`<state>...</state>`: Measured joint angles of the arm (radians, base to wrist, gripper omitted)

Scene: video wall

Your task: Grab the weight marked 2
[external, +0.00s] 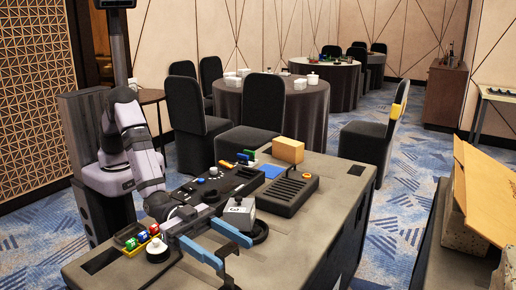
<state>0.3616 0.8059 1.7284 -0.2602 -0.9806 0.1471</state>
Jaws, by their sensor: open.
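A grey block-shaped weight (238,214) with a dark mark on its face and a small knob or ring on top stands on the table, just behind my gripper's far finger. The mark is too small to read for certain.
Behind the weight are a black slotted box (281,194), a tan block (288,150), a blue pad (270,171) and a dark panel with small items (225,184). The table's right front (300,250) is mostly clear.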

